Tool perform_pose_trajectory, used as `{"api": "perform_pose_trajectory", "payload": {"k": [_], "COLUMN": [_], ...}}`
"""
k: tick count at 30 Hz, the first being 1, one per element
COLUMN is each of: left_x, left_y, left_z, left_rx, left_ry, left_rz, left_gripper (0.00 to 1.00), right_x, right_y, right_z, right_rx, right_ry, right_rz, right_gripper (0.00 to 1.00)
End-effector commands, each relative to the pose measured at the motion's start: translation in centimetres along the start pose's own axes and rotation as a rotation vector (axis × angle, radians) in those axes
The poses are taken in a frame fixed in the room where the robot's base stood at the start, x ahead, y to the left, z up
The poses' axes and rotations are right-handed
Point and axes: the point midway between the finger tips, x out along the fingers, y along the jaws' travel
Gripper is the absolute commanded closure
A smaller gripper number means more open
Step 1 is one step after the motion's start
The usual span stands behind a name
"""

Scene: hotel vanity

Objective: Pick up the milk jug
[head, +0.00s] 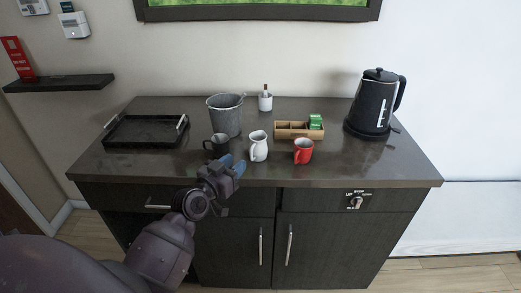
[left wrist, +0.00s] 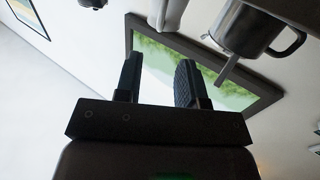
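The milk jug (head: 258,148) is small and white and stands upright near the front edge of the dark counter, between a dark mug (head: 217,146) and a red mug (head: 303,151). My left gripper (head: 233,164) is in front of the counter edge, to the left of the jug and apart from it. Its fingers (left wrist: 160,80) are open with nothing between them in the left wrist view. A pale object at that view's top edge may be the jug, but I cannot tell. My right gripper is not in view.
A grey bucket (head: 225,117) stands behind the dark mug. A wooden box (head: 298,130) with a green packet is behind the red mug. A black kettle (head: 372,104) is at the right, a black tray (head: 146,131) at the left. The counter's right front is clear.

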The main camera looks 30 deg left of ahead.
Motion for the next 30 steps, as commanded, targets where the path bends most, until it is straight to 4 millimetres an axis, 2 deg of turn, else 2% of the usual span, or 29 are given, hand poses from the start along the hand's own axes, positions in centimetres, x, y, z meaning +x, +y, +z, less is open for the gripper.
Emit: {"api": "perform_pose_trajectory", "payload": {"k": [3, 8, 13, 22, 30], "left_x": [1.7, 3.0, 3.9, 7.6, 8.4], "left_y": [0.0, 0.0, 0.1, 0.2, 0.2], "left_z": [0.0, 0.0, 0.3, 1.1, 1.1], "left_rx": [-0.002, -0.002, -0.004, -0.002, -0.001], "left_ry": [0.002, 0.001, 0.0, 0.0, -0.001], "left_rz": [-0.001, -0.001, 0.0, -0.001, -0.001], "left_gripper": [0.64, 0.64, 0.64, 0.64, 0.64], "right_x": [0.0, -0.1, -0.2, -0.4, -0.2], "right_y": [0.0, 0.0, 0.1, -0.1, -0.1], "right_z": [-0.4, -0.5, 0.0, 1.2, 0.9], "right_rx": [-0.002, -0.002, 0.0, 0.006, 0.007], "right_ry": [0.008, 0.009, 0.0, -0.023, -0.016], "right_rz": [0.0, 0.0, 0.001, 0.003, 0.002], "right_gripper": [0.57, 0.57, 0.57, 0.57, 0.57]}}
